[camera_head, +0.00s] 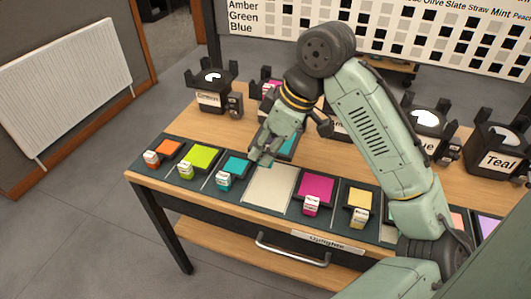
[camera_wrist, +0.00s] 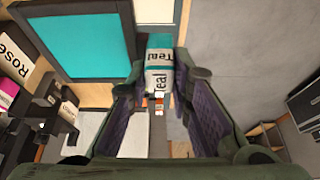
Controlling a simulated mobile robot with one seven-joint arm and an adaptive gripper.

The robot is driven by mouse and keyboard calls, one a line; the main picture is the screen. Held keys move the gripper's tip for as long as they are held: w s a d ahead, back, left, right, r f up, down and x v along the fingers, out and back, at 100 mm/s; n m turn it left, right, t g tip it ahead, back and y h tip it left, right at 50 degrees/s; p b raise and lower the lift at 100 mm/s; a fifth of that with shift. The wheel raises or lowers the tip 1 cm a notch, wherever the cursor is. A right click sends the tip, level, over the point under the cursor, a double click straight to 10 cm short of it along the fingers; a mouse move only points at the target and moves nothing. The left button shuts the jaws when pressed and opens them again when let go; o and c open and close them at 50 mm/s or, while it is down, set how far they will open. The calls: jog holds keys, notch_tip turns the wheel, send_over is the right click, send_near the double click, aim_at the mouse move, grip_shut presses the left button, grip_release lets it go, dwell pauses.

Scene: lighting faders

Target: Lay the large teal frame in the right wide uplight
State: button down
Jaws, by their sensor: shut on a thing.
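The large teal frame (camera_head: 288,146) is in my gripper (camera_head: 263,154), raised over the bench and partly hidden behind the gripper. In the wrist view its teal sheet (camera_wrist: 88,45) has a dark border, and its white and teal label block (camera_wrist: 158,66) reads "Teal" between the fingers of my gripper (camera_wrist: 160,84). The gripper is shut on that block. The right uplight (camera_head: 498,150), a dark box with upright posts and a "Teal" label, stands at the right end of the bench, well away from the frame.
A row of coloured frames lies along the front, including a smaller teal one (camera_head: 235,165) and a magenta one (camera_head: 316,188). A pale empty bay (camera_head: 270,186) lies between them. Other uplights stand behind, at left (camera_head: 211,95) and right of centre (camera_head: 428,125).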

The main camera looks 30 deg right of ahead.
notch_tip(320, 180, up, 7)
jog(key=p, duration=0.5)
jog(key=shift+r+p, duration=0.15)
jog(key=shift+p, duration=0.25)
jog(key=shift+r, duration=1.15)
